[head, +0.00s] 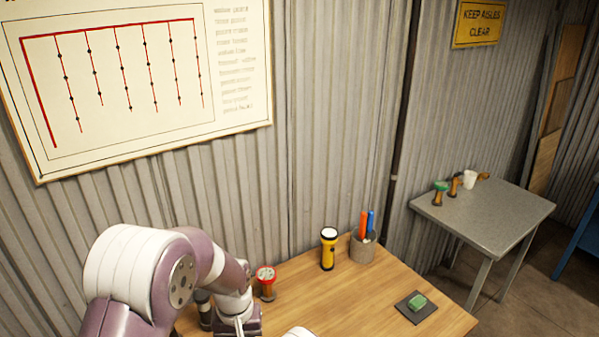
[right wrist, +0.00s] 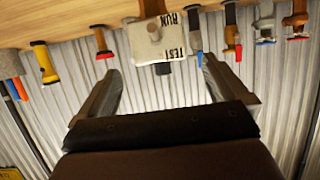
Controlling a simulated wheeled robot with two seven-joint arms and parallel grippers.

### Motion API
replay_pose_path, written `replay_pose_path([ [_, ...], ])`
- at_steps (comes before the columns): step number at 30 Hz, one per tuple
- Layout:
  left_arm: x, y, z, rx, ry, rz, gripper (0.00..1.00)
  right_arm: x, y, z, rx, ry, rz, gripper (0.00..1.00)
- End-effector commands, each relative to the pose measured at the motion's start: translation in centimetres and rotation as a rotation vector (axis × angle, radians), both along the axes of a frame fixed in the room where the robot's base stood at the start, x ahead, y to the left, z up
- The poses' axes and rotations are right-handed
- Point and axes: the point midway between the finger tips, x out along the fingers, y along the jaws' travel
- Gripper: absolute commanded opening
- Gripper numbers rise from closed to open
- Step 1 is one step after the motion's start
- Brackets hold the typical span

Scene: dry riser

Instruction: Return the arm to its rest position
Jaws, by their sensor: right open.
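One of my arms, purple and white, fills the lower left of the head view; its end is cut off by the bottom edge. My right gripper (right wrist: 160,66) shows in the right wrist view, which looks upside down. Its two dark fingers are spread wide apart with nothing clamped between them. A pale block marked "TEST RUN" (right wrist: 158,42) appears past the fingertips, apart from both fingers; its distance is hard to tell. I cannot identify my left gripper in either view.
Several fittings line the table in the wrist view. A grey side table (head: 490,220) stands right. Corrugated wall is behind.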

Motion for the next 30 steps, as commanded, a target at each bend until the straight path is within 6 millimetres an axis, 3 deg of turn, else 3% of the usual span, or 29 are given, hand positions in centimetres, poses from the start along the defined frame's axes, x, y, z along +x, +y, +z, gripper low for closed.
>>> replay_pose_path([
  [3, 0.0, 0.0, 0.0, 0.000, 0.000, 0.000, 0.37, -2.1, -1.5, 1.1, -0.002, 0.001, 0.003, 1.00],
  [8, 0.0, 0.0, 0.0, 0.000, 0.000, 0.000, 0.37, -3.6, -2.7, 1.9, -0.001, 0.002, -0.001, 1.00],
  [11, -0.7, 0.5, 0.4, -0.001, -0.008, -0.007, 0.37, -2.0, -3.5, 2.5, -0.027, 0.049, -0.047, 1.00],
  [13, -1.8, 1.2, 1.0, -0.003, -0.022, -0.020, 0.37, 0.6, -5.1, 3.5, -0.073, 0.138, -0.123, 1.00],
  [15, -3.7, 2.2, 1.7, -0.005, -0.038, -0.039, 0.37, 3.0, -8.2, 5.2, -0.135, 0.271, -0.218, 1.00],
  [17, -5.5, 3.1, 2.3, -0.005, -0.056, -0.057, 0.37, 3.7, -11.9, 7.3, -0.187, 0.405, -0.300, 1.00],
  [20, -8.5, 4.3, 2.9, -0.003, -0.082, -0.088, 0.37, 1.8, -18.2, 10.9, -0.260, 0.623, -0.410, 1.00],
  [21, -9.7, 4.7, 3.0, -0.002, -0.091, -0.099, 0.37, 0.2, -20.4, 12.3, -0.281, 0.702, -0.446, 1.00],
  [24, -12.0, 5.4, 3.2, 0.001, -0.109, -0.121, 0.37, -4.1, -24.4, 15.0, -0.319, 0.869, -0.515, 1.00],
  [27, -13.4, 5.7, 3.3, 0.003, -0.118, -0.134, 0.37, -7.3, -26.3, 16.5, -0.338, 0.971, -0.549, 1.00],
  [30, -13.9, 5.8, 3.3, 0.004, -0.119, -0.140, 0.37, -8.6, -26.9, 17.1, -0.346, 1.012, -0.560, 1.00],
])
